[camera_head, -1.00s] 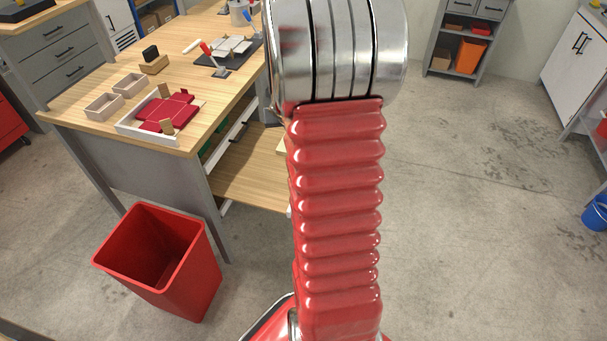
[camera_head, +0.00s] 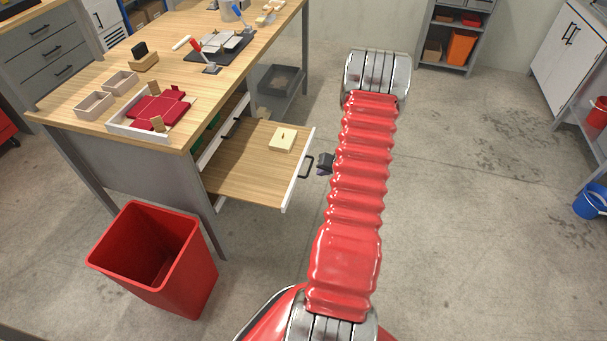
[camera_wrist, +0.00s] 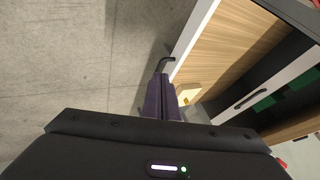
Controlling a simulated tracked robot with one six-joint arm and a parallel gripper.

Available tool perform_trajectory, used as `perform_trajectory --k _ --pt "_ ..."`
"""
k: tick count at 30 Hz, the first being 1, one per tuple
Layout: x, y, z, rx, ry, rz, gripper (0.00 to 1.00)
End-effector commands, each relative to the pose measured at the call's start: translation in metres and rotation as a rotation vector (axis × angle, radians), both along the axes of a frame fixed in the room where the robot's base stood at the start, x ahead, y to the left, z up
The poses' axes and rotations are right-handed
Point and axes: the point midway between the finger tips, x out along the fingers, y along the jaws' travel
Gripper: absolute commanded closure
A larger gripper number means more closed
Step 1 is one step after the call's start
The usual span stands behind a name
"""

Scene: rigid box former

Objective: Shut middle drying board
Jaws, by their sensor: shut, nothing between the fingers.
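The middle drying board (camera_head: 250,165) is a wooden pull-out board with a white front edge and a dark handle (camera_head: 306,167). It stands pulled out from the right side of the workbench. A small pale box (camera_head: 284,139) lies on it near the front. My gripper (camera_head: 324,164) is just right of the handle, partly hidden behind my red arm. In the wrist view my gripper (camera_wrist: 163,88) has its fingers together and empty, close to the dark handle (camera_wrist: 165,62). I cannot tell whether they touch. The board (camera_wrist: 228,45) shows there to the right.
The workbench top (camera_head: 80,75) holds a white tray (camera_head: 118,127) with a red box blank. Another dark-handled front (camera_head: 232,125) lies by the board. A red bin (camera_head: 190,255) stands on the floor at the near left.

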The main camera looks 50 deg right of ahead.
Motion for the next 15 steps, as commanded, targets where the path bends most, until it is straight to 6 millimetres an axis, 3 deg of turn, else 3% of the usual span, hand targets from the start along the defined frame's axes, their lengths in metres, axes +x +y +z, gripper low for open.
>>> perform_trajectory --k 15 --pt "0.0010 -0.0004 -0.0062 0.006 -0.002 -0.001 1.00"
